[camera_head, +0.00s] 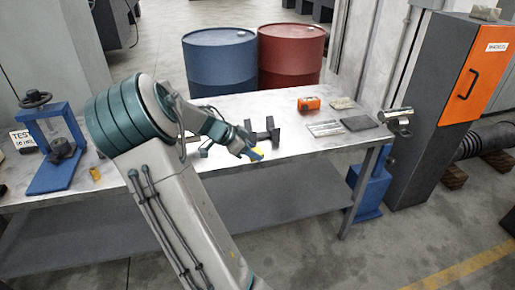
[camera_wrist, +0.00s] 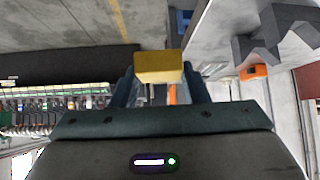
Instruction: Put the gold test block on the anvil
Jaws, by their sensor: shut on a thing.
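The gold test block (camera_wrist: 158,66) is held between the two fingertips of my gripper (camera_wrist: 160,82) in the wrist view. In the head view my gripper (camera_head: 253,154) is above the front part of the table, and the block shows as a small yellow patch (camera_head: 257,157). A blue bench tester (camera_head: 50,178) with a black handwheel on top stands at the table's left. A dark round piece (camera_head: 62,148) low in its frame may be the anvil; nothing gold shows on it. My gripper is well to the right of the tester.
A dark grey block (camera_head: 266,133) stands behind my gripper. An orange object (camera_head: 309,104) and flat plates (camera_head: 326,128) lie at right. Barrels (camera_head: 291,55) stand behind the table (camera_head: 310,155).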

